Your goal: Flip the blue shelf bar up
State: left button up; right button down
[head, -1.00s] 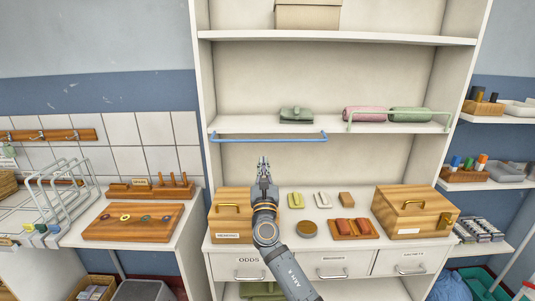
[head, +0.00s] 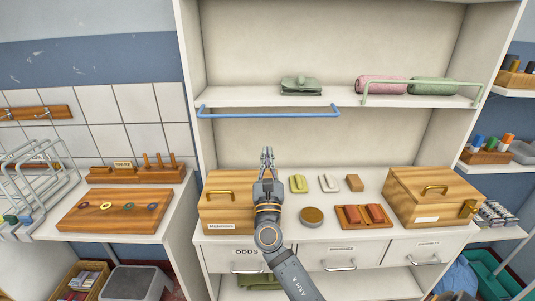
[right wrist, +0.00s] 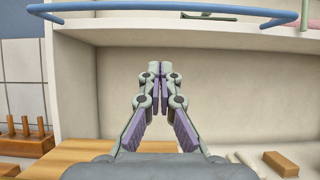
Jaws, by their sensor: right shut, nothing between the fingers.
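The blue shelf bar (head: 268,115) hangs folded down along the front edge of the left half of the middle shelf (head: 345,99). In the right wrist view the blue bar (right wrist: 170,7) crosses the top of the picture, above the fingertips. My right gripper (head: 267,152) is shut and empty, pointing up, below the bar and apart from it. In the right wrist view the right gripper's fingers (right wrist: 160,68) meet at their tips. My left gripper is not in view.
A green bar (head: 420,83) stands up at the shelf's right half, before pink (head: 381,84) and green rolls. A green folded item (head: 301,86) lies behind the blue bar. Wooden boxes (head: 228,190) (head: 432,205) and small items stand on the counter below.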

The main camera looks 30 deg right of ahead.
jog(key=w+d+r+p, duration=0.2)
jog(key=w+r+p, duration=0.1)
jog(key=r+p, duration=0.2)
jog(key=shift+r, duration=0.9)
jog(key=shift+w+f, duration=0.1)
jog(key=shift+w, duration=0.05)
